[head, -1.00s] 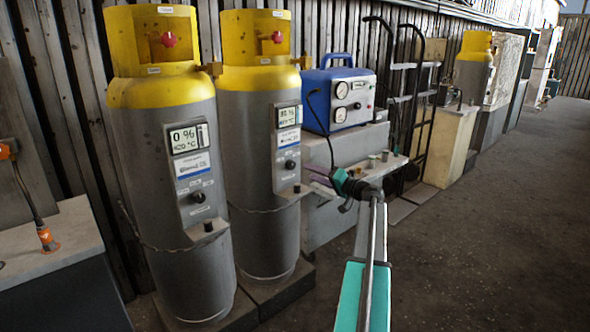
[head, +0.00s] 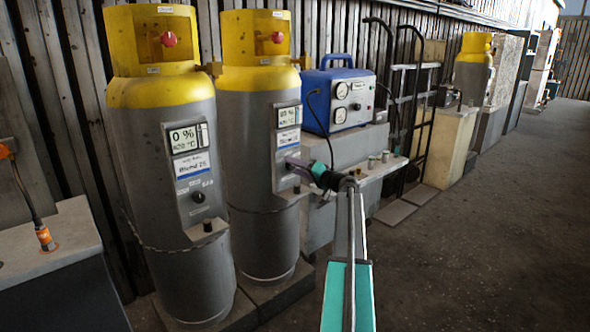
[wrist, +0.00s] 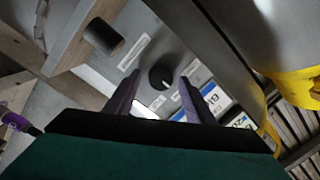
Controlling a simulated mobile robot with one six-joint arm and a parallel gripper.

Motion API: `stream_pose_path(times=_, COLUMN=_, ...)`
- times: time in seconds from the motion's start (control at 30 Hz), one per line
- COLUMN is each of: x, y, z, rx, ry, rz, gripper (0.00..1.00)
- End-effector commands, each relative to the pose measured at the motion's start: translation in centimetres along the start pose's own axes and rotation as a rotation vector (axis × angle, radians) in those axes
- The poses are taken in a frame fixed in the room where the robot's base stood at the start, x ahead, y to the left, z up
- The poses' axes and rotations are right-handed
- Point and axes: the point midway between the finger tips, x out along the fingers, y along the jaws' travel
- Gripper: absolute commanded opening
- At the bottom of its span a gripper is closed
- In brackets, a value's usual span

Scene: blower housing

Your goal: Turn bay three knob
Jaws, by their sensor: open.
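A round black knob (wrist: 161,76) with a pale mark sits on the grey panel of the second yellow-topped cylinder (head: 258,130). My gripper (head: 292,163) is at that panel, and its purple fingers hide the knob in the head view. In the wrist view my gripper (wrist: 157,88) is open, with one finger on either side of the knob. I cannot tell whether the fingers touch it. The first cylinder (head: 160,140) has a similar black knob (head: 198,197) and a display reading 0 %. No bay number is legible.
A black stub (wrist: 103,36) stands on a small ledge beside the knob. A blue gauge box (head: 340,98) sits on a grey block behind my arm. A hand truck (head: 420,100) leans behind. The floor at right is clear.

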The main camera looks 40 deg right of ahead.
Motion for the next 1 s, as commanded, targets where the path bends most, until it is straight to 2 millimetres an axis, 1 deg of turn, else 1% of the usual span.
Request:
stream_pose_path(times=0.07, x=0.0, y=0.0, z=0.0, rx=0.000, ry=0.000, rz=0.000, gripper=0.49)
stream_pose_path(times=0.1, x=0.0, y=0.0, z=0.0, rx=0.000, ry=0.000, rz=0.000, gripper=0.45)
stream_pose_path(times=0.17, x=0.0, y=0.0, z=0.0, rx=0.000, ry=0.000, rz=0.000, gripper=0.35)
stream_pose_path(times=0.3, x=0.0, y=0.0, z=0.0, rx=0.000, ry=0.000, rz=0.000, gripper=0.12)
stream_pose_path(times=0.33, x=0.0, y=0.0, z=0.0, rx=0.000, ry=0.000, rz=0.000, gripper=0.08)
stream_pose_path(times=0.37, x=-0.3, y=-0.8, z=1.2, rx=0.000, ry=0.000, rz=0.000, gripper=0.08)
stream_pose_path(times=0.4, x=-0.1, y=-0.4, z=0.6, rx=0.000, ry=-0.001, rz=-0.001, gripper=0.08)
stream_pose_path(times=0.43, x=0.0, y=-0.3, z=0.5, rx=0.001, ry=-0.002, rz=-0.002, gripper=0.08)
stream_pose_path(times=0.73, x=0.2, y=-0.2, z=0.2, rx=0.050, ry=0.000, rz=-0.008, gripper=0.08)
stream_pose_path(times=1.0, x=0.2, y=-0.1, z=0.1, rx=0.198, ry=0.012, rz=-0.020, gripper=0.08)
